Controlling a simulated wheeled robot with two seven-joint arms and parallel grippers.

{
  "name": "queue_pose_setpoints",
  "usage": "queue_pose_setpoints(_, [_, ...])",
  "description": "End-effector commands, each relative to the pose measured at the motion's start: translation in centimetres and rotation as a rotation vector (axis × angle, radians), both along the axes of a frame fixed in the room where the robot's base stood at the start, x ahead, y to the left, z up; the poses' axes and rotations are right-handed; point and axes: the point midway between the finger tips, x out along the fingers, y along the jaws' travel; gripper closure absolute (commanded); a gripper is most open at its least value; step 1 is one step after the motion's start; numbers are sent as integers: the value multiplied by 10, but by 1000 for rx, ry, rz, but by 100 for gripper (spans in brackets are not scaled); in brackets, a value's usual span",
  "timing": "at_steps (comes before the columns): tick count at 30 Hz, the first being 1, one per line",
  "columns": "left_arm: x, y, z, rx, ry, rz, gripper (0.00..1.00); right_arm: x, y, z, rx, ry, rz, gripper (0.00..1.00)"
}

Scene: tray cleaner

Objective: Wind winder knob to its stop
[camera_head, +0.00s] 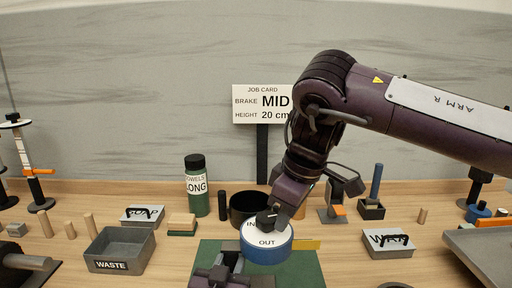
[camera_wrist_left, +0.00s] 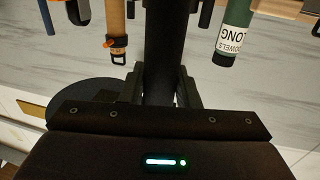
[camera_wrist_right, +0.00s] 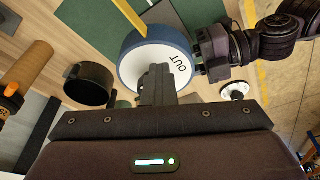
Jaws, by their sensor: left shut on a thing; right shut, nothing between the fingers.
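The winder (camera_head: 267,254) is a round drum with a blue side and a white top marked IN and OUT. My left gripper (camera_head: 232,262) is low at the front of the drum.
A job card (camera_head: 262,104) reads BRAKE MID, HEIGHT 20 cm. A black bowl (camera_head: 238,208) and a green dowel container (camera_head: 197,190) stand behind. A grey WASTE bin (camera_head: 120,264) is at left. A metal tray (camera_head: 490,250) is at right.

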Motion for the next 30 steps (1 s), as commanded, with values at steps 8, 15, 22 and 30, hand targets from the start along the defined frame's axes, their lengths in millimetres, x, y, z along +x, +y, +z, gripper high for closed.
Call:
queue_pose_setpoints(8, [-1, -2, 1, -1, -3, -5, 100, 8, -5, 1, 1, -4, -3, 100])
queue_pose_setpoints(15, [-1, -2, 1, -1, -3, -5, 100, 15, -8, 1, 1, -4, -3, 100])
queue_pose_setpoints(22, [-1, -2, 1, -1, -4, -5, 100, 19, -8, 1, 1, -4, -3, 100])
queue_pose_setpoints(30, [-1, -2, 2, -1, -4, -6, 100, 20, -9, 1, 1, -4, -3, 100])
